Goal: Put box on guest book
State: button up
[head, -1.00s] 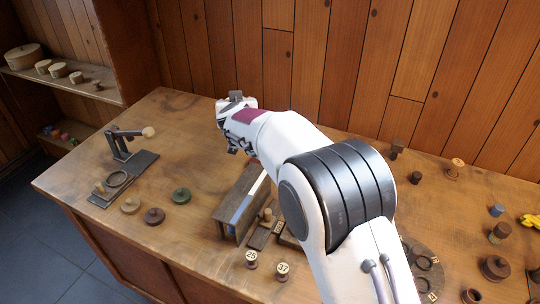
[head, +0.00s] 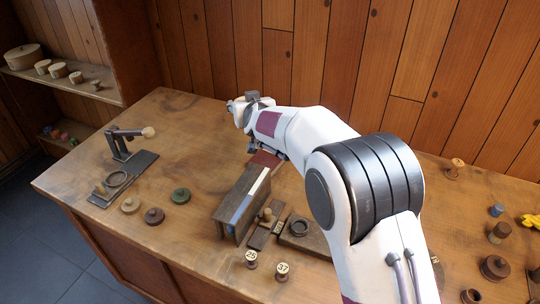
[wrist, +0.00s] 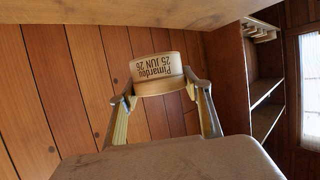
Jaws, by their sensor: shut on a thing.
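My gripper (wrist: 160,86) is shut on a round pale wooden box (wrist: 158,68) with dark lettering and a date on its side. The lettering reads upside down in the wrist view, where the tabletop lies along the top edge. The box sits between the two fingertips, clear of the tabletop as far as I can tell. In the head view my wrist hides the box and the fingers. A flat dark red thing (head: 265,159), possibly the guest book, lies partly hidden below my wrist, behind the wooden rack.
Two numbered spools (head: 283,270) stand in front. A lever stand (head: 126,145) and several discs (head: 154,216) are at the left. The table's back left is clear.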

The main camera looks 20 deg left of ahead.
jog(key=shift+w+d+f+y, duration=0.15)
jog(key=shift+d+y, duration=0.15)
jog(key=shift+d, duration=0.1)
jog(key=shift+d+f+n, duration=0.5)
jog(key=shift+d+f, duration=0.15)
jog(key=shift+d, duration=0.65)
jog(key=g, duration=0.1)
send_over(279, 157)
jog(key=shift+f+y, duration=0.3)
jog(key=shift+f, duration=1.3)
jog(key=shift+f, duration=3.1)
jog(key=shift+f, duration=1.85)
jog(key=shift+f, duration=0.2)
